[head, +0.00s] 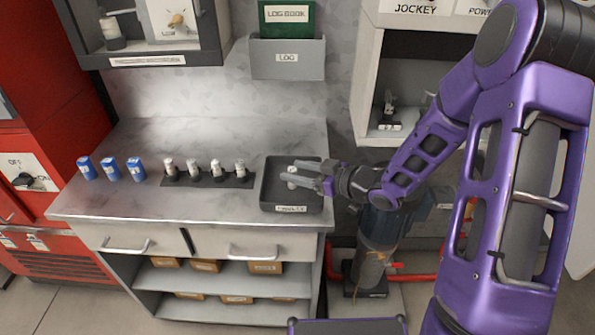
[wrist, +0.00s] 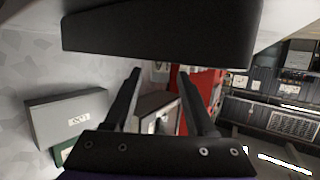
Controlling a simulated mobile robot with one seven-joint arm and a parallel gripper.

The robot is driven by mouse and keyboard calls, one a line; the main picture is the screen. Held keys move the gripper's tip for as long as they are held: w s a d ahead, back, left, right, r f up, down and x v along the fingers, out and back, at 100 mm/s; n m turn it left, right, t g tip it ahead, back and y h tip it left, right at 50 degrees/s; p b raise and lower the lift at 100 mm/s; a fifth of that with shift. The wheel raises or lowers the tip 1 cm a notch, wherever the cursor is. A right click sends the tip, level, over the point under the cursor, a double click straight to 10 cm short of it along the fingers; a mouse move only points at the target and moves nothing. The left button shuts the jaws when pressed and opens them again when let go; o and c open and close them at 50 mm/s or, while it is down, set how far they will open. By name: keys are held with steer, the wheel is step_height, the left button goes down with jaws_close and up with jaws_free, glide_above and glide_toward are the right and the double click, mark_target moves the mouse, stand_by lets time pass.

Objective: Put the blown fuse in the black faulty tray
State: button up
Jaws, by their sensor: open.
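The black tray (head: 268,191) lies at the right end of the grey worktop, with a label on its front. My gripper (head: 289,170) is over the tray, its fingers apart and pointing left. A small white-and-grey fuse (head: 292,184) shows in the tray area at the fingers, partly hidden by them; whether it touches them I cannot tell. In the wrist view my two fingers (wrist: 163,88) are spread with nothing visible between them, and a large dark slab, likely the tray (wrist: 155,40), fills the top. The fuse cannot be made out there.
Several white-topped fuses (head: 217,170) stand in a dark strip left of the tray. A grey log holder (head: 287,59) hangs on the wall behind. A grey pump (head: 380,229) stands right of the cabinet, below my arm.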

steer(key=p+v, duration=0.1)
steer(key=v, duration=1.1)
steer(key=shift+p, duration=0.35)
steer(key=shift+w, duration=0.1)
